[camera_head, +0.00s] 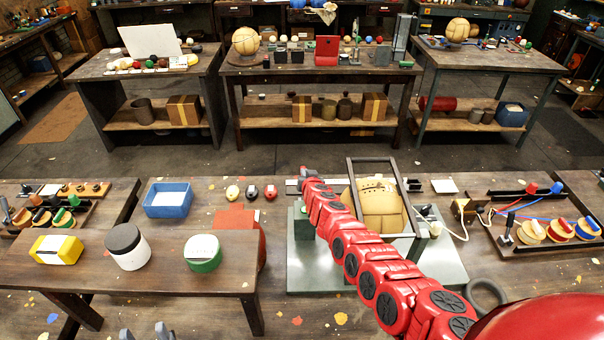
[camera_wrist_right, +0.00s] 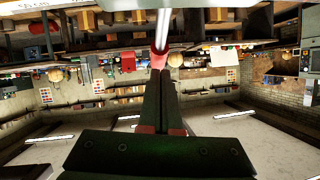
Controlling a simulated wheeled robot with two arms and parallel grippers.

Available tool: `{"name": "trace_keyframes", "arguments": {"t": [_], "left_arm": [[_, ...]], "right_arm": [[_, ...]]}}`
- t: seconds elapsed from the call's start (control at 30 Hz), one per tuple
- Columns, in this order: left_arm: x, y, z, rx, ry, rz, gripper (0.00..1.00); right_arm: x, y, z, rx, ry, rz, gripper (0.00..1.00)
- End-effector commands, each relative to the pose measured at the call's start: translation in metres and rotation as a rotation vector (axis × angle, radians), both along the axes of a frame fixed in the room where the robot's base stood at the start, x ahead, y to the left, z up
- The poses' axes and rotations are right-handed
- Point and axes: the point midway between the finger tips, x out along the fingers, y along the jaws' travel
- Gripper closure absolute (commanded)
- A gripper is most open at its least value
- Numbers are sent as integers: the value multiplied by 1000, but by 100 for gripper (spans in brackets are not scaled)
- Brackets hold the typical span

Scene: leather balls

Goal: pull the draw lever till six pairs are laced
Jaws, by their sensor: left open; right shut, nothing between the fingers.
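A tan leather ball (camera_head: 380,212) sits in a metal frame (camera_head: 401,190) on a grey base plate (camera_head: 310,272) in the head view. Small dark marks run along its top; lacing is too small to read. My right arm crosses in front of the ball's left side. My right gripper is at its far end, by the stand's left side, hidden in the head view. In the right wrist view, my right gripper (camera_wrist_right: 158,78) is shut and empty, its tips close to a shiny rod (camera_wrist_right: 163,28) with a red end, possibly the draw lever. My left gripper (camera_head: 146,334) is open at the bottom edge.
A low bench holds a yellow box (camera_head: 56,250), a white jar (camera_head: 128,247) and a green-based tub (camera_head: 203,253). A tray of spools (camera_head: 545,232) lies right. A dark ring (camera_head: 486,292) is near my right arm.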

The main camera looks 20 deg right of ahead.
Motion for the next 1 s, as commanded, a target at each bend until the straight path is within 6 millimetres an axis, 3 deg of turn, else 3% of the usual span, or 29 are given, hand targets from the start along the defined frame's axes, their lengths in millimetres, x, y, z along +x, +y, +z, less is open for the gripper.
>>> {"name": "trace_keyframes", "arguments": {"t": [0.53,1.0], "left_arm": [[0,0,-2,0,0,0,50],[0,0,-18,0,0,0,50]], "right_arm": [[-1,-2,-3,4,17,-1,100],[-1,-7,-5,36,152,4,100]]}}
